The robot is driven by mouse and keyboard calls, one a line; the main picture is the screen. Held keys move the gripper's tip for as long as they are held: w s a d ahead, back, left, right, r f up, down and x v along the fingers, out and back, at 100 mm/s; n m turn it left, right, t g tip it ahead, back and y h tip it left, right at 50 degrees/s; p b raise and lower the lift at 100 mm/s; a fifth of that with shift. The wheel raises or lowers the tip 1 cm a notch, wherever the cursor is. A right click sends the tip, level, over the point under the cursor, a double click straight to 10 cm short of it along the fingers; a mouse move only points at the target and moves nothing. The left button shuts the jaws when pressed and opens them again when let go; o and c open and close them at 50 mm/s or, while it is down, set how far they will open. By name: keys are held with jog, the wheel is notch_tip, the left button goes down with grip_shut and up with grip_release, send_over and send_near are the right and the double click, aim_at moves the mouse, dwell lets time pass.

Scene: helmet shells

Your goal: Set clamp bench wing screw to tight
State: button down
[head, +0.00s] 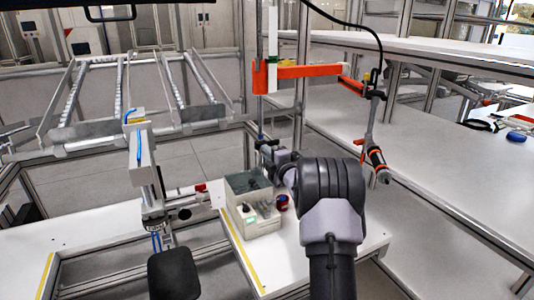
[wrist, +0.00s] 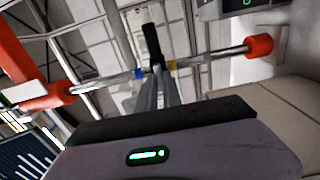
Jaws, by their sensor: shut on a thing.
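In the wrist view, my gripper (wrist: 155,70) is shut across the middle of a slanted metal bar. The bar has orange-red knobs at its left and right ends and appears to be the wing screw (wrist: 210,57). Blue and yellow bands show on either side of the fingers. The screw's thread and seat are hidden, so I cannot tell how tight it is. In the head view, my arm bends left over the bench, and the gripper's fingertips cannot be made out. A clamp-like fixture (head: 152,205) with a red-tipped handle stands on the left bench.
A roller rack (head: 140,100) stands behind left. An orange arm with a hanging tool (head: 375,155) is right of my arm. The long right table (head: 450,190) is mostly clear.

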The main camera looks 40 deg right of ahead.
dwell(0.4)
jog(key=c, duration=1.5)
grip_release()
jog(key=p+v, duration=0.3)
jog(key=v, duration=1.4)
jog(key=shift+s+p, duration=0.25)
jog(key=shift+p, duration=0.05)
